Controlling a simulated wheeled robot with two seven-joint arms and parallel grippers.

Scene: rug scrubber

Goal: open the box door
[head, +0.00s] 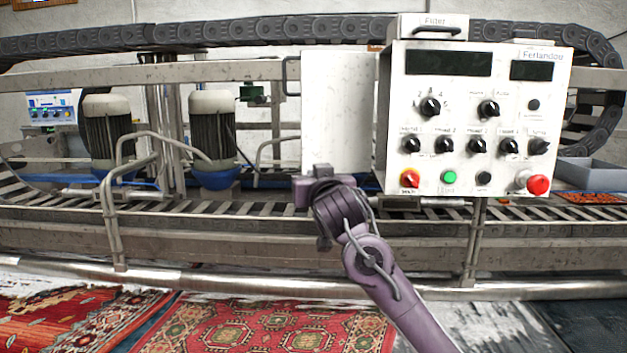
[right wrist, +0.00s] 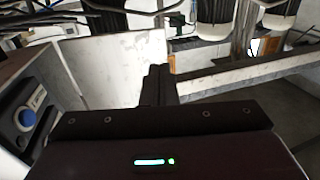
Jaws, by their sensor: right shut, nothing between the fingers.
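The white control box (head: 475,125) stands at the right in the head view, its front full of knobs and buttons. A plain white door panel (head: 336,110) stands out from its left side, with a dark handle (head: 290,78) on the far edge. The door looks swung out from the box. My right gripper (head: 321,172) is at the panel's lower edge, in front of it in the picture. In the right wrist view its shut fingers (right wrist: 158,82) are empty beside the white panel (right wrist: 115,68); I cannot tell whether they touch it. My left gripper is not in view.
A conveyor frame with a metal rail (head: 200,280) runs across the front. Two motors (head: 212,130) and bent pipes stand left of the door. A cable chain (head: 200,32) passes behind. Red rugs (head: 270,325) lie on the floor. In the right wrist view a blue knob (right wrist: 27,118) is at left.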

